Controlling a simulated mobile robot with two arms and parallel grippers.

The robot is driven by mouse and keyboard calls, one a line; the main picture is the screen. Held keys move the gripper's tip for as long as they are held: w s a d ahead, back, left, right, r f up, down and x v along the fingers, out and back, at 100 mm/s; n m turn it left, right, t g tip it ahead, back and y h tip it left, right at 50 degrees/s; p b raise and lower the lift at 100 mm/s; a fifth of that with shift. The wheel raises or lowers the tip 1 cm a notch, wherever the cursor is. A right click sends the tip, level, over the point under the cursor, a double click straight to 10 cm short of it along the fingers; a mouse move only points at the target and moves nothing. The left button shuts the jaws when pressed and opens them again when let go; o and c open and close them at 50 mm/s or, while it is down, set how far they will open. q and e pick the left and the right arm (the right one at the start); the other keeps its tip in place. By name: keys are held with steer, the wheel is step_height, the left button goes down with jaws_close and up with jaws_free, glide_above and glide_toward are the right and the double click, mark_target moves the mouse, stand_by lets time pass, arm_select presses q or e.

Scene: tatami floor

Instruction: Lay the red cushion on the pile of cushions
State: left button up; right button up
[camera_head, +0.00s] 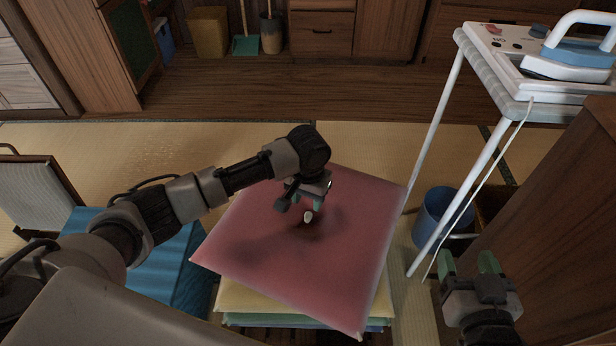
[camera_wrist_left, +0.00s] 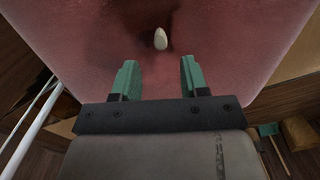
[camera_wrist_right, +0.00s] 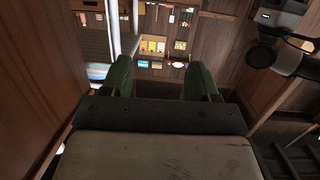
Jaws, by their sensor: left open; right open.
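The red cushion (camera_head: 350,250) lies on top of the pile of cushions (camera_head: 240,298), turned at an angle to it, with its corners hanging past the pile's edges. Yellow, green and blue cushion edges show beneath it. A pale tuft (camera_head: 308,216) marks the red cushion's middle; it also shows in the left wrist view (camera_wrist_left: 160,39). My left gripper (camera_head: 306,204) is open over the middle of the red cushion, its green fingers (camera_wrist_left: 160,78) apart with nothing between them. My right gripper (camera_head: 470,264) is open and empty at the lower right, away from the cushions.
A blue cushion seat (camera_head: 180,262) is left of the pile. An ironing board (camera_head: 515,90) with an iron (camera_head: 572,60) stands at the right, a blue bucket (camera_head: 432,215) below it. A wooden cabinet (camera_head: 560,230) is close to my right gripper. Tatami behind the pile is clear.

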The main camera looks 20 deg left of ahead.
mark_target(308, 215)
arm_select(q)
step_height(308, 215, up, 6)
steer(key=p, duration=0.2)
steer(key=s+d+f+h, duration=0.1)
steer(key=s+d, duration=0.1)
steer(key=s+d+f+m+t+h, duration=0.1)
steer(key=s+d, duration=0.1)
steer(key=s+d+f+m+h, duration=0.1)
steer(key=s+d, duration=0.1)
steer(key=d, duration=0.1)
steer(key=shift+s+f+t, duration=0.25)
steer(key=shift+s+t, duration=0.05)
steer(key=shift+t, duration=0.1)
steer(key=s, duration=0.1)
steer(key=s+t+h, duration=0.1)
steer(key=s+d+t, duration=0.1)
steer(key=shift+s+r+m+h, duration=0.25)
steer(key=shift+s+m+h, duration=0.05)
steer(key=s+a+r+n+t+y, duration=0.1)
steer(key=s+a+r+t+y, duration=0.2)
steer(key=s+a, duration=0.6)
steer(key=shift+a+r+n+t, duration=0.3)
steer(key=shift+a+r+t, duration=0.4)
steer(key=shift+a+t, duration=0.5)
arm_select(e)
steer(key=s+d+f+g+h, duration=0.2)
steer(key=s+f+g, duration=0.3)
steer(key=f+g, duration=0.1)
steer(key=shift+d, duration=0.2)
